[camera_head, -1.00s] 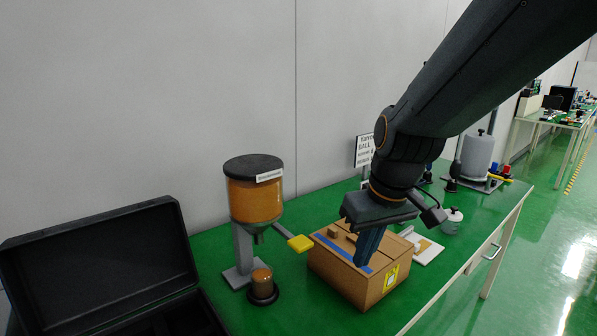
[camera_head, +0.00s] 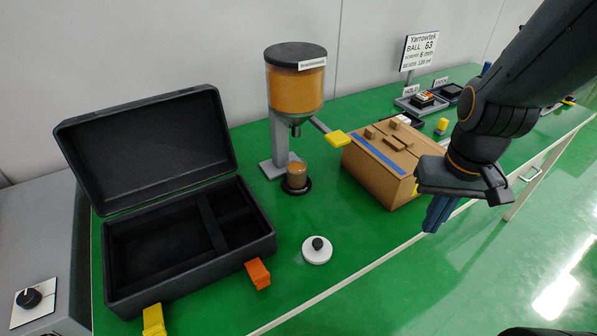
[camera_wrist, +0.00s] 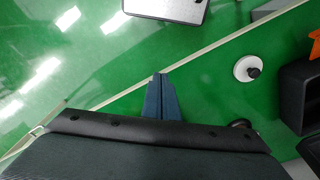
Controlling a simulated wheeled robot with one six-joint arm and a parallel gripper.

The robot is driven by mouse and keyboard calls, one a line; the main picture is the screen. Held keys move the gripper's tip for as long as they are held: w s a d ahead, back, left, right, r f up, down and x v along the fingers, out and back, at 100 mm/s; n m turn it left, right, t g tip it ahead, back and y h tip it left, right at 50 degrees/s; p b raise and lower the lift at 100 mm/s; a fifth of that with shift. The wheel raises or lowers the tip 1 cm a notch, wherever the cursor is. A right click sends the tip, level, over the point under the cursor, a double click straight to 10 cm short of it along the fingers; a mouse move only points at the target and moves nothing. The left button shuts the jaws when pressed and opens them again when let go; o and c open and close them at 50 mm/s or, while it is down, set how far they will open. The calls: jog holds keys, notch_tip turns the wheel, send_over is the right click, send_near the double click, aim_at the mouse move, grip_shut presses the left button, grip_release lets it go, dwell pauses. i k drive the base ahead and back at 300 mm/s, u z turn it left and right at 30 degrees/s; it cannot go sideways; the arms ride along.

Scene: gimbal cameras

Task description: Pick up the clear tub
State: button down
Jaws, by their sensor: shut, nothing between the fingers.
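A small clear tub (camera_head: 296,177) with brown-orange contents stands upright on a round black base in the head view. It is below the nozzle of the orange-filled dispenser (camera_head: 296,95). My gripper (camera_head: 434,216) is shut and empty, to the right of the cardboard box (camera_head: 385,180) and well apart from the tub. In the wrist view my gripper's blue fingers (camera_wrist: 158,80) are together, pointing over the floor and table edge. The tub does not show in that view.
A white lid with a black knob (camera_head: 317,252) lies on the green table; it also shows in the wrist view (camera_wrist: 246,69). An open black case (camera_head: 120,284) stands at left. The dispenser's yellow paddle (camera_head: 337,138) sticks out toward the box. Clear table lies around the lid.

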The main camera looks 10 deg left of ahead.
aim_at(297, 167)
jog(key=z, duration=0.35)
jog(key=k, duration=0.55)
jog(key=u, duration=1.05)
jog(key=i, duration=0.5)
